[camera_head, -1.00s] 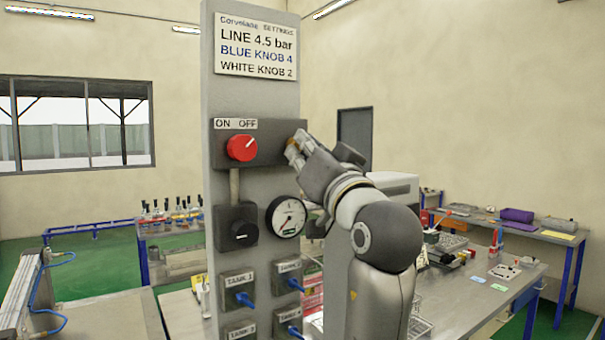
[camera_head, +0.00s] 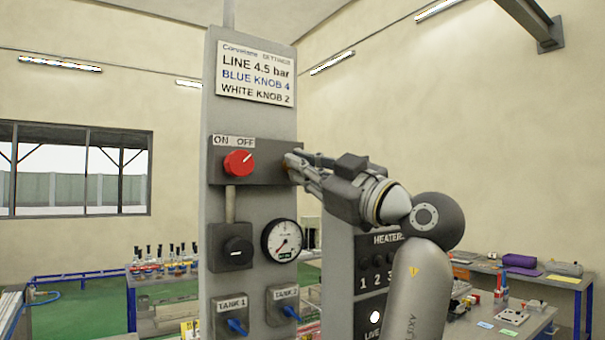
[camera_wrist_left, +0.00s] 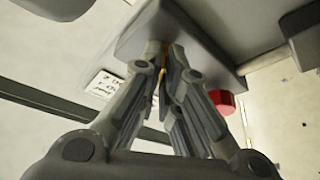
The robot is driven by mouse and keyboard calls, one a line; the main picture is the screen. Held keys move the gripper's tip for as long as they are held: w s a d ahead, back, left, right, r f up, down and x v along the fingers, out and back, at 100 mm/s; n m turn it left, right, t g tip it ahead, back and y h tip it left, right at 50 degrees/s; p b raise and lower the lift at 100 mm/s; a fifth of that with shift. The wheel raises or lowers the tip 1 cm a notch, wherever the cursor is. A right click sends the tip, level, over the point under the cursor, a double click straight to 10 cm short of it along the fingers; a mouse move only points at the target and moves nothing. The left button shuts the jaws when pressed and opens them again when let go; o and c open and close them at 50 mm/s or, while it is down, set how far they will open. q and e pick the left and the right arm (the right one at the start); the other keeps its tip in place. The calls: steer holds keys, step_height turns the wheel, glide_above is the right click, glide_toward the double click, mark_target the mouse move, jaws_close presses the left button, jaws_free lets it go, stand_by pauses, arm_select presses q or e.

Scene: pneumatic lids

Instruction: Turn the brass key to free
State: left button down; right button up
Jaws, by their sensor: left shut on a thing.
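The grey switch box (camera_head: 262,178) sits on the upright panel, with a red knob (camera_head: 239,163) below an ON/OFF label, its white mark tilted toward OFF. My left gripper (camera_head: 292,163) is at the right end of this box, its fingers pointing left at it. In the left wrist view the fingers (camera_wrist_left: 163,70) are shut on the brass key (camera_wrist_left: 163,78), a thin yellowish strip between them against the box. The fingers hide most of the key, so I cannot read its turn angle. The red knob shows beside the fingers (camera_wrist_left: 222,102). My right gripper is not in view.
Below the box are a black knob (camera_head: 238,252), a round gauge (camera_head: 282,241) and tank valves with blue handles (camera_head: 237,326). A heater panel (camera_head: 378,270) stands close under my left arm. Benches with tools lie behind at both sides.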

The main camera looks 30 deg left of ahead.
arm_select(q)
steer(key=shift+w+n+g, duration=0.1)
steer(key=shift+n+g, duration=0.7)
steer(key=shift+n, duration=0.9)
steer(key=shift+n+h, duration=0.3)
steer(key=c, duration=1.6)
jaws_free()
steer(key=shift+d, duration=0.1)
steer(key=shift+c, duration=0.2)
steer(key=v, duration=1.2)
